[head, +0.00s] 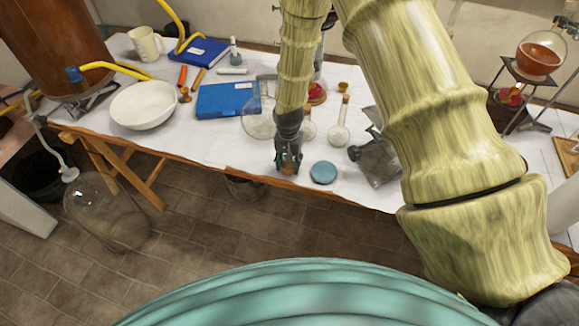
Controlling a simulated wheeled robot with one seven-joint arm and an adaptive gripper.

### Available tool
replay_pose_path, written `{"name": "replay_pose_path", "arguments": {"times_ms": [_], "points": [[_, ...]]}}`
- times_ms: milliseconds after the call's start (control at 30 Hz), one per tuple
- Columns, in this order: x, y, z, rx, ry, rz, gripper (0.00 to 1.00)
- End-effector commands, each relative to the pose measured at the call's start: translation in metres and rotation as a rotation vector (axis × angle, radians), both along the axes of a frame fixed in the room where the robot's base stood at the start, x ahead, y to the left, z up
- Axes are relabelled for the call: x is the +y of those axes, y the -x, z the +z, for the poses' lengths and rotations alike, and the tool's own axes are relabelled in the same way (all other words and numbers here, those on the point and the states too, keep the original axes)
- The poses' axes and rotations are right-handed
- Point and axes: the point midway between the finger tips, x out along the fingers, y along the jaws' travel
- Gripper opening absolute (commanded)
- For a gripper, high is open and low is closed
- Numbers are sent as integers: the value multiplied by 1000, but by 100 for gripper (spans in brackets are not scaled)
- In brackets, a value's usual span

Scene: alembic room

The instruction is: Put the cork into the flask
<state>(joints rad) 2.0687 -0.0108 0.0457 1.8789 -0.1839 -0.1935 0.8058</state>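My gripper (288,163) points down at the front edge of the white-covered table, left of a round blue disc. A small brown, cork-like piece (288,168) shows between its fingertips. I cannot tell whether the fingers press on it or only stand around it. A round clear glass flask (258,122) stands behind and left of the gripper, partly hidden by my arm. A small long-necked flask (339,133) with a brown top stands to the right. Another small flask (308,130) is just behind the gripper, also partly hidden.
The blue disc (323,172) and a grey metal object (376,160) lie to the right. A blue book (227,100) and white bowl (143,105) are to the left. A stand with an orange-filled flask (540,57) is far right. Bare cloth (220,145) lies left of the gripper.

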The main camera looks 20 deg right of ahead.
Motion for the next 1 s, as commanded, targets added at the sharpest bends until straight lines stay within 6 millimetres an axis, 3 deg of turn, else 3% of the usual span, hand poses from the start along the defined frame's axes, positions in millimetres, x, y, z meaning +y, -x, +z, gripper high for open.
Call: {"name": "replay_pose_path", "arguments": {"times_ms": [1000], "points": [[0,0,22,0,0,0,22]]}}
